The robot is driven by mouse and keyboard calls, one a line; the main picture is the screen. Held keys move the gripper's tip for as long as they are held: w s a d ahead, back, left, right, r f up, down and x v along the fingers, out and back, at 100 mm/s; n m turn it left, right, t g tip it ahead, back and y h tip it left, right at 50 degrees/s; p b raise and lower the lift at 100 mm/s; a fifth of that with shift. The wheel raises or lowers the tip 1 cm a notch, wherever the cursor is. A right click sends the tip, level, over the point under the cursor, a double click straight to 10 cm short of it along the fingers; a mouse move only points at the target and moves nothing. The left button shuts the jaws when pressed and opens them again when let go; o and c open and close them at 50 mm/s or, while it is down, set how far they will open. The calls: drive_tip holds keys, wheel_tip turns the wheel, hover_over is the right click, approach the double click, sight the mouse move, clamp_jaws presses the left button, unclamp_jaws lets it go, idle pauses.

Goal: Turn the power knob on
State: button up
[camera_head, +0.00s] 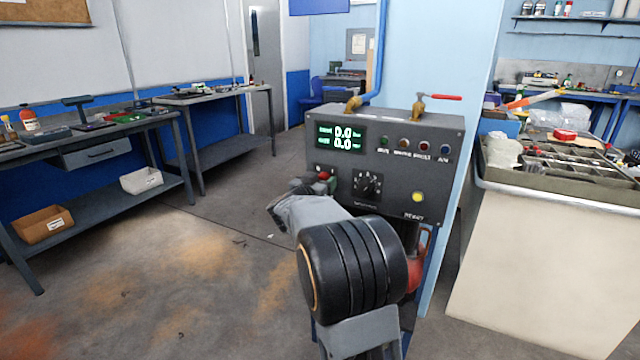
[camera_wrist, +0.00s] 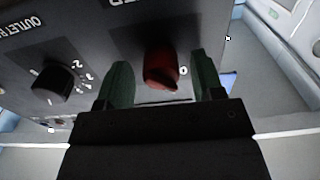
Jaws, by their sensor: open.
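A grey control box (camera_head: 440,150) stands in the middle of the head view. The red power knob (camera_head: 323,175) is at the lower left of its face, partly hidden by my gripper (camera_head: 327,186). In the wrist view the red knob (camera_wrist: 161,68) sits between the two green fingers of my gripper (camera_wrist: 160,75). The fingers are open, with a visible gap on each side of the knob.
A black outlet knob (camera_head: 367,185) is beside the red knob; it also shows in the wrist view (camera_wrist: 52,84). A green display (camera_head: 340,138) reads 0.0 on both lines. A yellow button (camera_head: 418,197) is at lower right. Workbenches stand left and right.

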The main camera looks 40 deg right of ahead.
drive_tip(key=c, duration=0.9)
drive_tip(key=shift+a, duration=0.1)
drive_tip(key=shift+c, duration=0.2)
